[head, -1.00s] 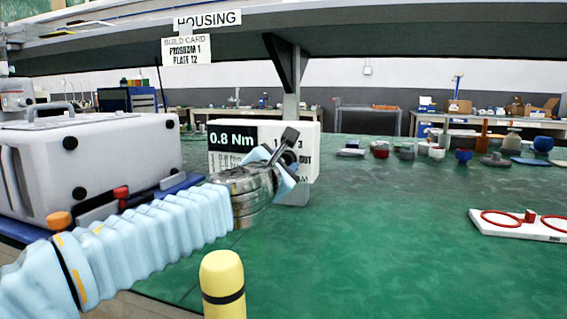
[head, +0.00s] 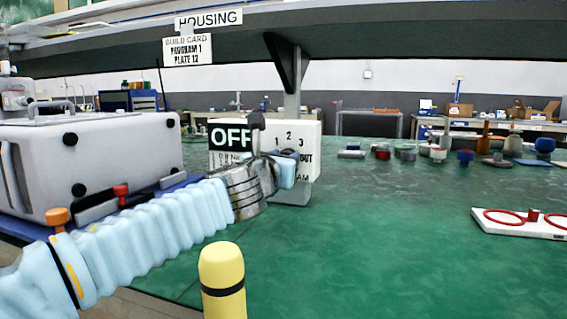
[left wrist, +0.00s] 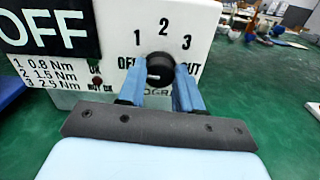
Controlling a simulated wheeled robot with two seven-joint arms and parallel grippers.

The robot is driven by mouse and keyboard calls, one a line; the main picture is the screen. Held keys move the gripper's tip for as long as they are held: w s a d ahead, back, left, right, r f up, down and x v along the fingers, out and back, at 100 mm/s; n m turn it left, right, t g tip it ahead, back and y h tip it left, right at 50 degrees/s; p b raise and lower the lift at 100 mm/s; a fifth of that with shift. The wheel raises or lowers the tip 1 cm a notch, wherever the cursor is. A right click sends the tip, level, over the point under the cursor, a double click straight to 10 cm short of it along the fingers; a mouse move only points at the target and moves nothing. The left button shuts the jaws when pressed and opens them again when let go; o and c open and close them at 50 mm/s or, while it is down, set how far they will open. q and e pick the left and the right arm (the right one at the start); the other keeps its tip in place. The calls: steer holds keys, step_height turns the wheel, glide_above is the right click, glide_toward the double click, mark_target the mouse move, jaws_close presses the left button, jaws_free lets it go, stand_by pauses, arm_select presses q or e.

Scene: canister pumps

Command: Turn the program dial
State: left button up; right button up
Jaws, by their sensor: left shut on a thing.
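The program dial (left wrist: 160,68) is a round black knob on a white control box (left wrist: 115,20). Its labels read OFF, 1, 2, 3 and OUT. A pale mark on the knob sits on its left, lower side, nearer OFF. The black display (left wrist: 45,30) reads OFF, also in the head view (head: 231,138). My left gripper (left wrist: 158,80) is shut on the dial, one blue finger on each side. In the head view my left gripper (head: 282,168) is at the box front and hides the dial. My right gripper is not in view.
A build card (head: 187,50) reads PROGRAM 1, PLATE 12. A grey housing (head: 90,165) stands at left. A white plate with red rings (head: 525,222) lies at right. The green bench (head: 380,250) between is clear.

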arm_select(q)
steer(key=shift+n, duration=0.6)
steer(key=o, duration=1)
steer(key=shift+o, duration=0.2)
steer(key=b+v, duration=0.1)
steer(key=v, duration=1.1)
